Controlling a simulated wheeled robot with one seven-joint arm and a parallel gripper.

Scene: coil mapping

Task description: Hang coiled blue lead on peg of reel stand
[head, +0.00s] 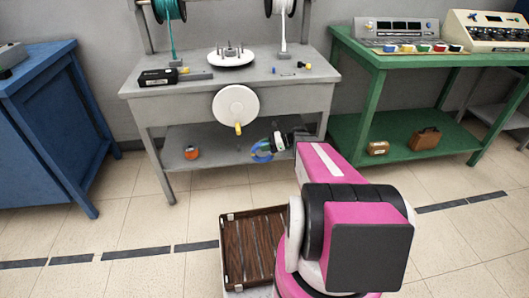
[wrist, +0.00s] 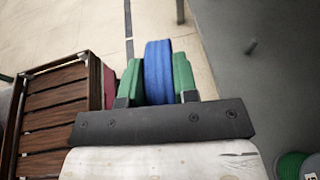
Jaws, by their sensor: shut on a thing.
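The coiled blue lead (head: 262,152) is held by my gripper (head: 270,147) in front of the grey bench, at about the height of its lower shelf. In the wrist view the blue coil (wrist: 158,72) stands edge-on between the green fingers of my gripper (wrist: 157,82), which are shut on it. The reel stand (head: 142,92) appears to be the grey bench with reels on uprights. A white disc (head: 236,103) on its front edge bears a yellow-tipped peg (head: 238,128). The coil is below and right of the peg, apart from it in the head view.
A slatted brown crate (head: 226,262) stands beside my base; it also shows in the wrist view (wrist: 83,62). A blue cabinet (head: 50,130) is at left. A green bench (head: 375,70) with instruments is at right. An orange item (head: 191,153) lies on the lower shelf.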

